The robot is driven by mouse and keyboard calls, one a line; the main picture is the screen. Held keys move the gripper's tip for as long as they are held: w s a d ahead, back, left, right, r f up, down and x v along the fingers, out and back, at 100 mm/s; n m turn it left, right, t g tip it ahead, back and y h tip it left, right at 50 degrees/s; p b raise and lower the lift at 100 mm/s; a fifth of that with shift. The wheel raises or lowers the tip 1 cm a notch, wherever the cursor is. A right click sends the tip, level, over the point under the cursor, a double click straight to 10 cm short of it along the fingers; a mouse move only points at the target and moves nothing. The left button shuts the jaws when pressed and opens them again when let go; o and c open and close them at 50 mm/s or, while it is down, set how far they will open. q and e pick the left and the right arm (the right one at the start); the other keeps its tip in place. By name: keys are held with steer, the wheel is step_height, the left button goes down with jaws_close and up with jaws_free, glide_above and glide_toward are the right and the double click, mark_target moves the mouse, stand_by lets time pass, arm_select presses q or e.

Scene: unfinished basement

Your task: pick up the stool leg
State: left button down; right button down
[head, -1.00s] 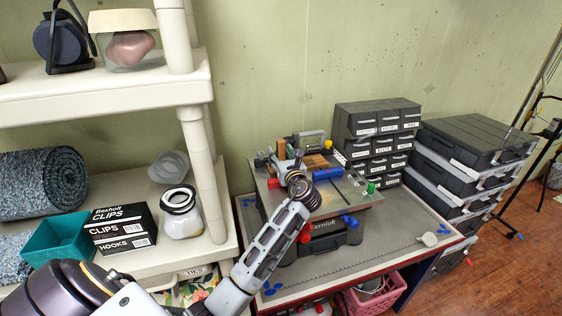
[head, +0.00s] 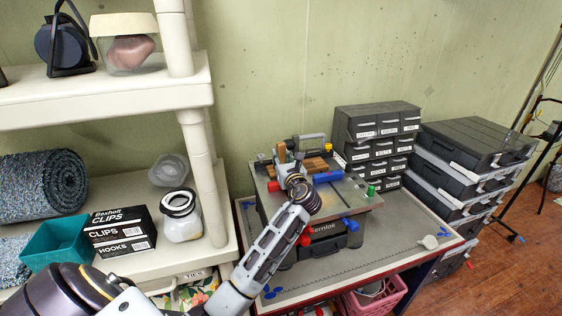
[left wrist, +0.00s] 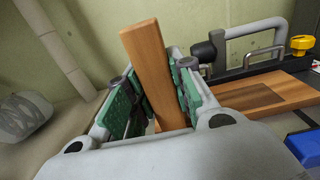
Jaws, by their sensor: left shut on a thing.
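The stool leg (left wrist: 150,60) is a flat-sided brown wooden piece, standing tilted in the left wrist view. My left gripper (left wrist: 152,98) is shut on it, with green-padded fingers on both sides. The leg's upper end sticks out beyond the fingers; its lower part is partly hidden by the gripper. In the head view the leg (head: 281,151) shows small and upright at the left gripper (head: 289,168), over the left part of the workbench top (head: 345,194). Whether its lower end touches the bench top is hidden. My right gripper is not in view.
A brown wooden board (head: 317,164), a blue block (head: 328,177) and a metal-handled tool (head: 312,139) are close around the gripper. Dark drawer units (head: 377,120) stand behind right. A white shelf post (head: 200,150) stands to the left.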

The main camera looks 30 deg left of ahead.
arm_select(q)
steer(key=shift+r+p, duration=0.3)
steer(key=shift+r, duration=4.7)
